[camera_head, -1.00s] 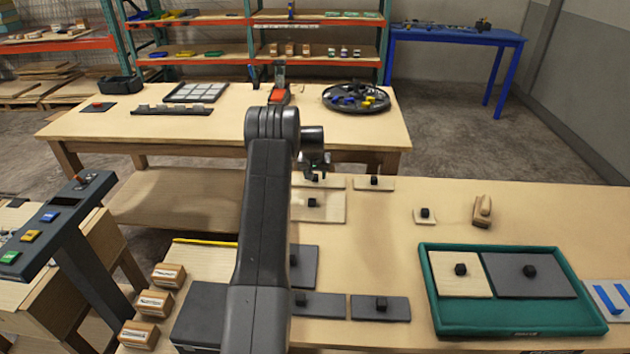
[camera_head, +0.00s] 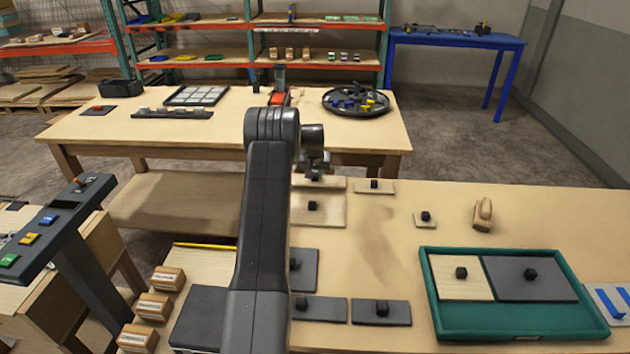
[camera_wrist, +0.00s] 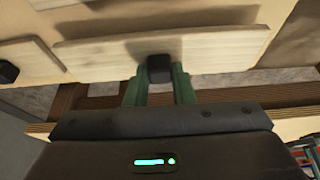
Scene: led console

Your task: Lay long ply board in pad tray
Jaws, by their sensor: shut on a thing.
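The long ply board (camera_wrist: 215,48) is pale wood with a black knob (camera_wrist: 158,66) and fills the middle of the wrist view. My gripper (camera_wrist: 159,86) has its green fingers shut on that knob. In the head view my gripper (camera_head: 316,172) is at the work table's back edge, and my arm partly hides the board (camera_head: 335,183). I cannot tell whether the board is clear of the table. The green pad tray (camera_head: 480,323) is at front right. It holds a ply board (camera_head: 447,285) and a dark grey board (camera_head: 545,289) side by side, with a bare strip in front.
Nearby lie a larger ply board (camera_head: 328,214), a short ply board (camera_head: 385,188), a small ply piece (camera_head: 421,222) and a wooden block (camera_head: 483,216). Grey boards (camera_head: 395,314) lie in front, partly behind my arm. The table between is mostly clear.

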